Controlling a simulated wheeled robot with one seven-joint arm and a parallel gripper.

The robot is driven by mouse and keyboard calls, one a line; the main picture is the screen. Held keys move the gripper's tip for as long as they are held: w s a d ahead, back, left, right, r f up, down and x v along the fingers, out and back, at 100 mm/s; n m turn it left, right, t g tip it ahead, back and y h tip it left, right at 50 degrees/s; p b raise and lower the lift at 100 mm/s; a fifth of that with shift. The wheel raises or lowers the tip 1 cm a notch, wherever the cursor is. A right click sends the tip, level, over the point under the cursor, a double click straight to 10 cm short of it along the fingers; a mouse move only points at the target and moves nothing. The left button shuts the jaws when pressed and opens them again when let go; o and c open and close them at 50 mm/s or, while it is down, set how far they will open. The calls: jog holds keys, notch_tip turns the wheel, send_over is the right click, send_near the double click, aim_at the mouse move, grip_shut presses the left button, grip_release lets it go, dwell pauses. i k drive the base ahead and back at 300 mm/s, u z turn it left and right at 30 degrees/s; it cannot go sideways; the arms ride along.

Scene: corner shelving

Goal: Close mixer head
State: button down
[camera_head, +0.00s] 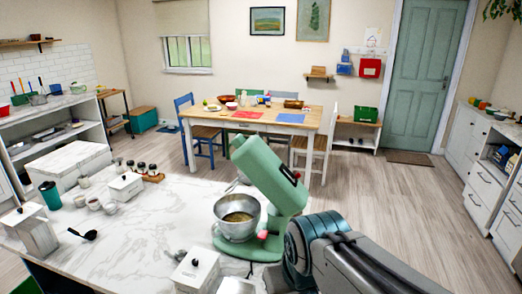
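A green stand mixer stands on the white marble counter at the lower middle. Its head (265,172) is tilted up, with the free end raised toward the upper left, well above the bowl. The metal bowl (237,228) sits on the green base (266,251) and has something brown inside. A small pink-red knob (262,235) shows beside the bowl. My arm comes in from the lower right, and its teal joint overlaps the right side of the mixer base. My gripper's fingers cannot be made out, so contact with the mixer cannot be told.
Cups, a ladle (84,234), a dark green tumbler (50,195) and spice jars (141,168) stand farther left on the counter (150,220). The air above and left of the raised head is clear. A wooden table (262,127) with chairs stands behind.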

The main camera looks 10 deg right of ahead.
aim_at(259, 165)
jog(key=k, duration=0.55)
jog(key=z, duration=0.45)
jog(key=i, duration=1)
jog(key=u, duration=0.65)
